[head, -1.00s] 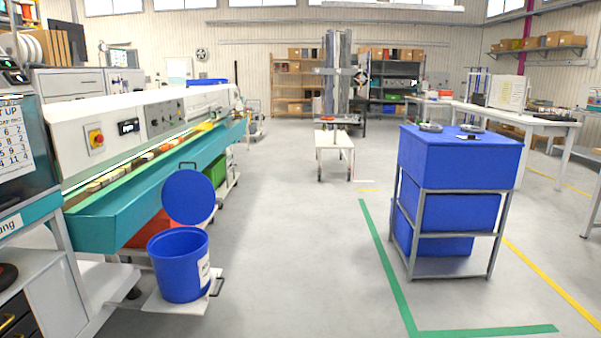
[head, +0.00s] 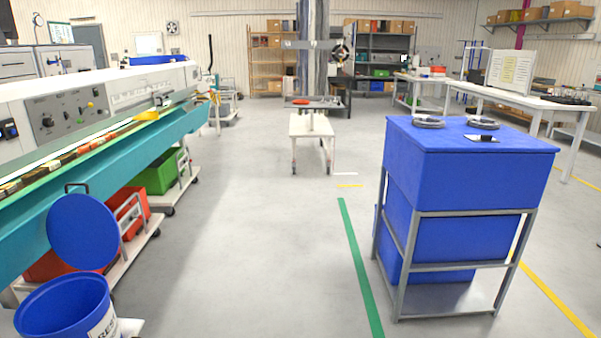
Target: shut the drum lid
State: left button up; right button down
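A white label with dark print is on the drum's right side. Neither of my grippers is in view.
A teal conveyor machine (head: 100,150) runs along the left, with a red bin (head: 127,208) and a green bin (head: 162,175) beneath. A blue box on a grey frame (head: 470,180) stands at right. A white cart (head: 311,130) is further back. The floor between is clear.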

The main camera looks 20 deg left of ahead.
aim_at(81, 231)
jog(key=u, duration=0.25)
jog(key=i, duration=2.55)
jog(key=u, duration=1.7)
jog(key=i, duration=1.1)
jog(key=u, duration=1.3)
